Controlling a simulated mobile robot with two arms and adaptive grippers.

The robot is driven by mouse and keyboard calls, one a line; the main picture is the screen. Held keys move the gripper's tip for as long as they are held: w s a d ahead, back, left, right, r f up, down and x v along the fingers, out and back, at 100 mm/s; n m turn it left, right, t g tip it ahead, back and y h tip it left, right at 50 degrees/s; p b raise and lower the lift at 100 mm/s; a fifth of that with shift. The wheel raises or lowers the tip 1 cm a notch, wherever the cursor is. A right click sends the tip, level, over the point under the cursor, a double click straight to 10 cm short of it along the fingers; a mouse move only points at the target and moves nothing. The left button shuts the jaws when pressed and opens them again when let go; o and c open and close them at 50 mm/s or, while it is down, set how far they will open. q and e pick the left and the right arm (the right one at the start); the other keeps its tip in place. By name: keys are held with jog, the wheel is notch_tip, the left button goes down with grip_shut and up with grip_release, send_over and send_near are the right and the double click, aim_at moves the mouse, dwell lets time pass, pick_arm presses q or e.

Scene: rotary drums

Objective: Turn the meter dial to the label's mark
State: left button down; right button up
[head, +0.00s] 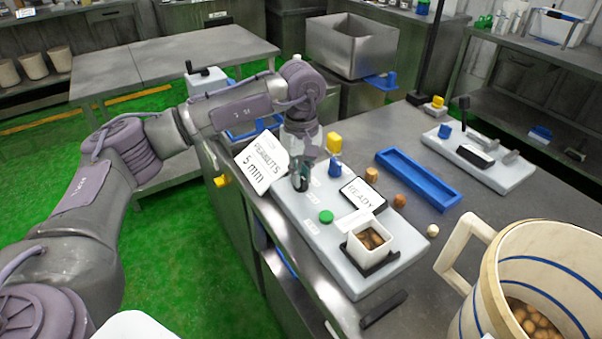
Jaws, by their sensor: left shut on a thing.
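The meter is a pale grey panel (362,275) on the steel table, with a display reading READY (361,194) and a green button (326,216). A white label (262,164) reading PEANUTS 5 mm stands tilted at its far left end. My left gripper (300,182) points down over the panel beside the label and is shut on a small dark thing there, which looks like the meter dial. The gripper covers most of it, so its pointer and marks cannot be read. My right gripper is not in view.
A square white cup (368,240) of nuts sits at the panel's near end. A yellow-topped part (334,144) stands close behind the gripper. A blue tray (418,180) and a second panel (479,160) lie to the right. A large pail (530,275) fills the right front.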

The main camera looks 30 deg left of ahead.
pick_arm(q)
jog(key=c, duration=1.2)
grip_release()
jog(key=shift+o, duration=0.2)
notch_tip(320, 180, up, 12)
